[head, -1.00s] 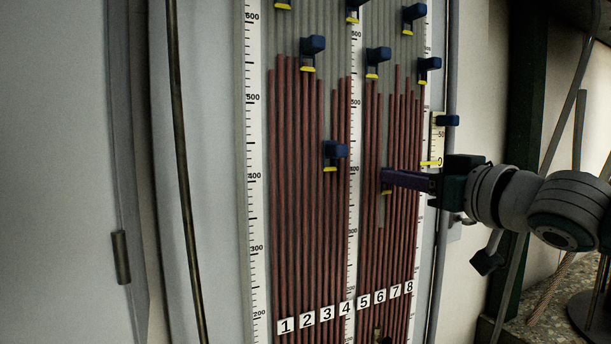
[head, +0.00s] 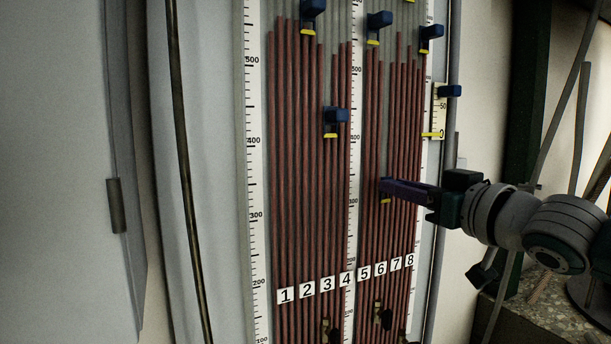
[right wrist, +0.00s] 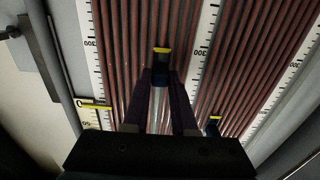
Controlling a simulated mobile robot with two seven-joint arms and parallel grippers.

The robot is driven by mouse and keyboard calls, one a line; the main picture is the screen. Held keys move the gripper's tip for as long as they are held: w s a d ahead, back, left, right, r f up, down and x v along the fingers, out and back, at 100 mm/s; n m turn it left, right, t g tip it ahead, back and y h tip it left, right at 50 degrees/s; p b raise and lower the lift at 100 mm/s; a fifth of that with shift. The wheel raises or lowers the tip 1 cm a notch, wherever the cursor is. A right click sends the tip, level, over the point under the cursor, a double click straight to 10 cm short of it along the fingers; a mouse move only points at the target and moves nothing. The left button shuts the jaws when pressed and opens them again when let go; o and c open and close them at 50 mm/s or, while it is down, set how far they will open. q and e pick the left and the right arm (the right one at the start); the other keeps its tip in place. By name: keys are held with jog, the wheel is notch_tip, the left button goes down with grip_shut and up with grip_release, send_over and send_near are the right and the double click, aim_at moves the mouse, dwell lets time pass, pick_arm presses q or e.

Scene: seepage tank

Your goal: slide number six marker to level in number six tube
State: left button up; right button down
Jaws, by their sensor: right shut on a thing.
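My right gripper (head: 384,187) comes in from the right and is shut on a blue marker with a yellow pointer edge (head: 385,201), in the tube column above the "6" label (head: 380,269). In the right wrist view the fingers flank the marker, and its yellow edge (right wrist: 162,50) shows beyond the fingertips. A pale stretch of tube (right wrist: 162,105) shows between the fingers, with red tubes past the yellow edge. The exact liquid level in tube six is hard to make out. My left gripper is not in view.
Other blue-and-yellow markers sit on the panel, one left of the gripper (head: 335,120) and others higher, such as this one (head: 378,27). White scales (head: 254,180) stand between the red tubes. Dark fittings (head: 384,319) sit below the labels. A granite-like ledge (head: 540,312) lies at the lower right.

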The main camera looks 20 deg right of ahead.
jog(key=c, duration=0.7)
grip_release()
jog(key=s, duration=0.3)
jog(key=s+p, duration=0.1)
jog(key=s, duration=0.6)
jog(key=shift+d, duration=0.4)
